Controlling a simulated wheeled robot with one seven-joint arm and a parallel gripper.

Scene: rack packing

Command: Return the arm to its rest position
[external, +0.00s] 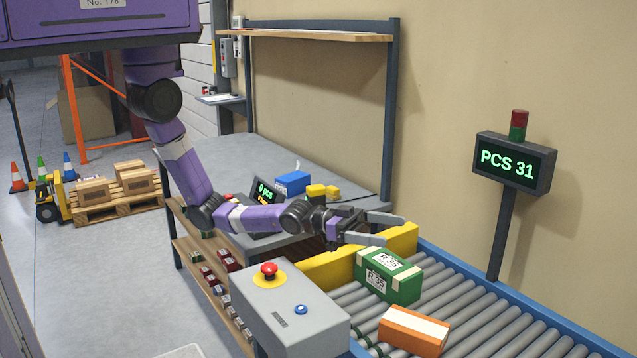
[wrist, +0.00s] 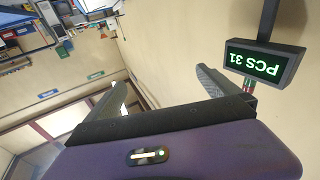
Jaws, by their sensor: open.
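My purple and grey arm reaches from the upper left of the external view over the bench. My gripper (external: 384,229) is open and empty, its two grey fingers apart. It hangs above the yellow stop bar at the head of the conveyor, to the upper left of the green box. In the wrist view my gripper (wrist: 163,92) shows its two fingers spread, with only wall and room behind them.
A green box (external: 402,287) labelled R 35 and an orange-white box (external: 413,331) sit on the roller conveyor (external: 480,306). The yellow bar (external: 318,272) crosses its end. A control box (external: 290,312) with a red button stands in front. A PCS 31 display (external: 512,162) stands behind.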

